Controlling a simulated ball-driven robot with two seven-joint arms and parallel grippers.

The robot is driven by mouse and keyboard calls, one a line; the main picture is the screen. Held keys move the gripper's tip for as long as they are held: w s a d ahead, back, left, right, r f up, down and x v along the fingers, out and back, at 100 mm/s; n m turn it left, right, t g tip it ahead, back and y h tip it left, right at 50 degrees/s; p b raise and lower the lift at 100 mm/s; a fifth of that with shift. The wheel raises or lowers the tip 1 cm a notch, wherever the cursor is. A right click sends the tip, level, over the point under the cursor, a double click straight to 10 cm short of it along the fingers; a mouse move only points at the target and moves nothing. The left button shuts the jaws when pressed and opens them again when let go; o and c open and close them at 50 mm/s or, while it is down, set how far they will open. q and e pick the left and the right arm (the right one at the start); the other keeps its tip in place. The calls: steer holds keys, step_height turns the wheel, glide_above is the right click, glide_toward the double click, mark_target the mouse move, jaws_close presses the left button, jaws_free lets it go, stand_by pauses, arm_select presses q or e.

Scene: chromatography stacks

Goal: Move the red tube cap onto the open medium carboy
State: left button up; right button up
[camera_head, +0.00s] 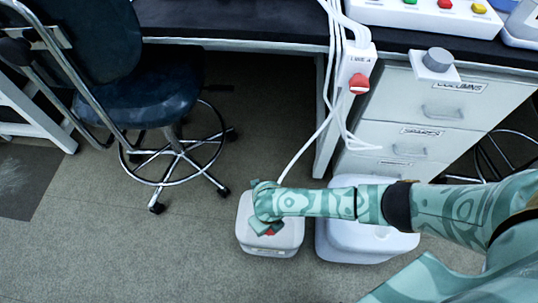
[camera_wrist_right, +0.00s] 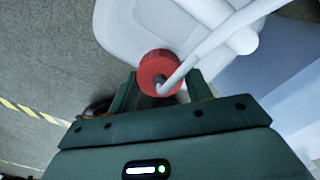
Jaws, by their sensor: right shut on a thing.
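My right gripper (camera_head: 264,228) is over the top of a small white carboy (camera_head: 287,240) on the floor. It is shut on the red tube cap (camera_head: 270,233), of which only a sliver shows in the head view. In the right wrist view the red cap (camera_wrist_right: 160,66) sits between the fingers of the right gripper (camera_wrist_right: 162,92), with a white tube running up right from its middle. The white carboy (camera_wrist_right: 125,25) lies behind the cap there. Its opening is hidden, so I cannot tell whether the cap touches it. My left gripper is not in view.
A larger white carboy (camera_head: 340,240) stands right beside the first, partly under my arm. A white holder (camera_head: 352,62) with a red round piece (camera_head: 359,83) hangs at the bench edge. Drawers (camera_head: 420,110) stand behind, a chair (camera_head: 150,80) left. Floor at front left is clear.

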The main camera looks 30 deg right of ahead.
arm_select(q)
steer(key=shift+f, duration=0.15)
arm_select(e)
steer(key=shift+f, duration=0.2)
steer(key=o, duration=1.5)
steer(key=shift+c, duration=0.2)
steer(key=shift+r, duration=0.1)
step_height(320, 180, up, 7)
steer(key=p, duration=0.5)
steer(key=shift+p, duration=0.35)
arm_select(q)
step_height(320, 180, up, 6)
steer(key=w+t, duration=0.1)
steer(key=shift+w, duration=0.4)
